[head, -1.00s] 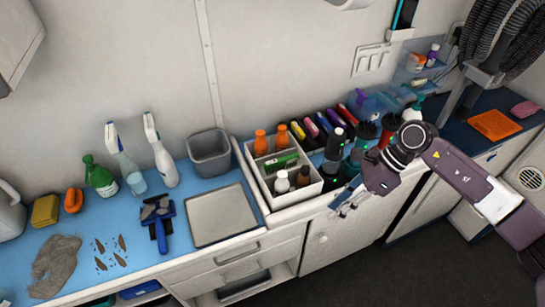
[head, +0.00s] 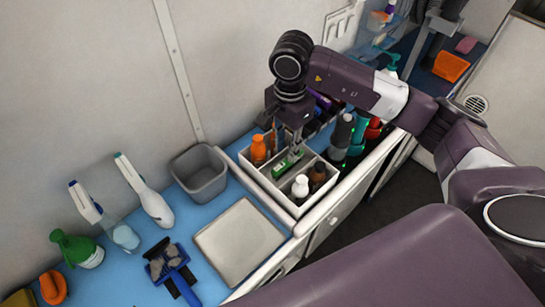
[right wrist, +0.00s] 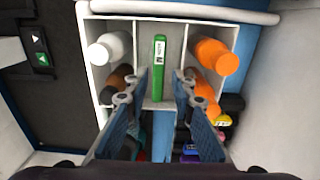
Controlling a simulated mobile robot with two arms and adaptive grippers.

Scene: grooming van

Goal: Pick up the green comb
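The green comb (head: 287,163) lies in the middle compartment of a white divided caddy (head: 262,188) on the counter. In the right wrist view the comb (right wrist: 158,68) shows as a long green bar with a pale label, lengthwise between the caddy's dividers. My right gripper (head: 293,148) points down over the caddy at the comb. In the right wrist view its two blue-padded fingers (right wrist: 160,88) are spread on either side of the comb's line, with nothing between them held. My left gripper is not in view.
Orange bottles (head: 258,150) stand in one side compartment; white (head: 300,187) and brown (head: 317,176) bottles stand in the other. A grey bin (head: 200,175) and a tray (head: 238,240) are to the left. Dark bottles (head: 342,135) stand close on the right.

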